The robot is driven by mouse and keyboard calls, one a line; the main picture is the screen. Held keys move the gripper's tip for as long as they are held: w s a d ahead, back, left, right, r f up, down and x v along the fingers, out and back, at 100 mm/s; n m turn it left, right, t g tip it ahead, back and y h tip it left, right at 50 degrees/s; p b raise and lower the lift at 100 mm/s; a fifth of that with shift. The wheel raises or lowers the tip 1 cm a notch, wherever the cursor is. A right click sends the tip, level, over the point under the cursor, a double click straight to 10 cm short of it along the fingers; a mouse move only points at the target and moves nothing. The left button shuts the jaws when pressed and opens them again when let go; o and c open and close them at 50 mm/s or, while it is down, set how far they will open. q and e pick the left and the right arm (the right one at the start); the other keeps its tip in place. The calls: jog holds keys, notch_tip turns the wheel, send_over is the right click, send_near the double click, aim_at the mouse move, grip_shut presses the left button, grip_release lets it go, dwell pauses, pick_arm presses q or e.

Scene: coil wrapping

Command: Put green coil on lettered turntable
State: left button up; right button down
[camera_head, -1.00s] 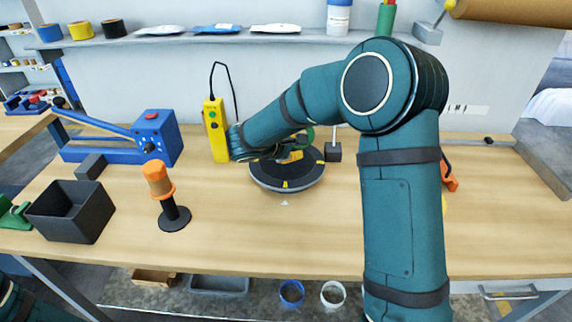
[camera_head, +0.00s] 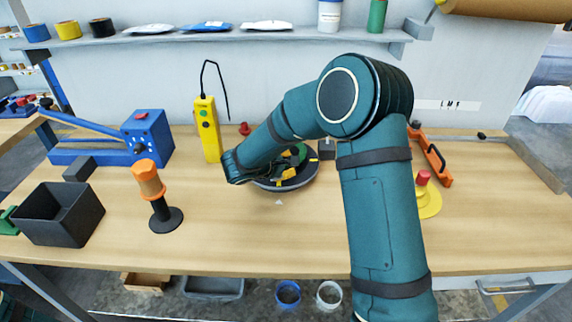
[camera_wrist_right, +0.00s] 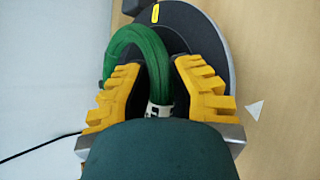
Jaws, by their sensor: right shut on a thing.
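The green coil (camera_wrist_right: 138,45) is a thick looped bundle with a white printed tag (camera_wrist_right: 158,109). My right gripper (camera_wrist_right: 158,72) has its yellow fingers on both sides of the coil and is shut on it. In the head view the coil (camera_head: 301,150) shows partly behind my right gripper (camera_head: 288,172), over the turntable. The turntable (camera_head: 309,171) is a dark round disc with a grey rim and yellow marks; it also shows in the wrist view (camera_wrist_right: 208,55). No letter on it is readable. I cannot tell whether the coil touches it. My left gripper is out of view.
A yellow control box (camera_head: 207,130) stands left of the turntable, and a dark block (camera_head: 327,149) beside it at right. An orange-topped stand (camera_head: 160,195), a black bin (camera_head: 57,214) and a blue lever tool (camera_head: 140,140) are farther left. The front middle table is clear.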

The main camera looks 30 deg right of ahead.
jog(key=shift+f+b, duration=0.45)
jog(key=shift+b, duration=0.05)
jog(key=c, duration=0.9)
grip_release()
jog(key=shift+c, duration=0.2)
jog(key=shift+s+f, duration=0.1)
jog(key=shift+s, duration=0.05)
jog(key=shift+r+p, duration=0.3)
jog(key=shift+p, duration=0.25)
jog(key=shift+r+p, duration=0.35)
jog(key=shift+p, duration=0.1)
jog(key=p+v, duration=0.1)
jog(key=v, duration=1.1)
